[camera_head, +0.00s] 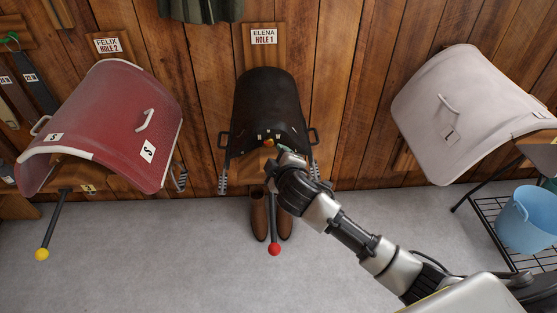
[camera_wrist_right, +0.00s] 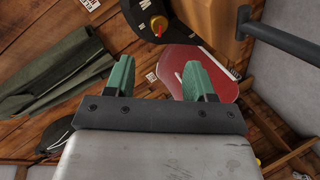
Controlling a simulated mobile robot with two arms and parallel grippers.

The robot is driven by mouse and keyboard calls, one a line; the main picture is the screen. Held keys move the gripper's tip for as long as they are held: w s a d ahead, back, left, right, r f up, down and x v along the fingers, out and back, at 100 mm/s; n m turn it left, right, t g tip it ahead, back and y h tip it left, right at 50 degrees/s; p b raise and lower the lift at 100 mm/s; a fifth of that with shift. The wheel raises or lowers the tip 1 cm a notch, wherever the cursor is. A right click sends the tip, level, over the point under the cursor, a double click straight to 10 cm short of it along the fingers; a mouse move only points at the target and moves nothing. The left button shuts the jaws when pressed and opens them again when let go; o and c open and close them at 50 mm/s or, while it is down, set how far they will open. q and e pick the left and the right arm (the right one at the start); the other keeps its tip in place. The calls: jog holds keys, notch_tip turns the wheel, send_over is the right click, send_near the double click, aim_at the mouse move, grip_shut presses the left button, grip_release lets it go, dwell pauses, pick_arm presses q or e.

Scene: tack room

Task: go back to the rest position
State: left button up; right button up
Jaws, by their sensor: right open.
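My right arm reaches in from the lower right of the head view. Its gripper (camera_head: 278,150) is at the front edge of the black saddle pad (camera_head: 269,98) on the middle rack. In the right wrist view the green fingers (camera_wrist_right: 158,68) are spread apart with nothing between them. My left gripper is not in view.
A red saddle pad (camera_head: 115,115) hangs at left and a pale one (camera_head: 465,110) at right. A rod with a red ball (camera_head: 274,249) sticks out below the middle rack, by brown boots (camera_head: 259,215). A blue bucket (camera_head: 525,220) stands at right. Grey floor lies open at left.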

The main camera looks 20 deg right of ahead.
dwell(0.3)
jog(key=s+d+f+m+g, duration=0.1)
jog(key=s+f+m+g, duration=0.2)
jog(key=s, duration=0.8)
jog(key=s+f+m+g+y, duration=0.1)
jog(key=s+f+m+g, duration=0.2)
jog(key=s, duration=0.8)
jog(key=s+d+f+m+g, duration=0.1)
jog(key=s+f+m+g, duration=0.2)
jog(key=s, duration=0.8)
notch_tip(320, 180, down, 24)
jog(key=g, duration=0.3)
jog(key=s+d+f+g, duration=0.1)
jog(key=s+d+f, duration=0.1)
jog(key=s+f, duration=1.5)
jog(key=shift+d+n, duration=0.25)
jog(key=shift+n, duration=0.05)
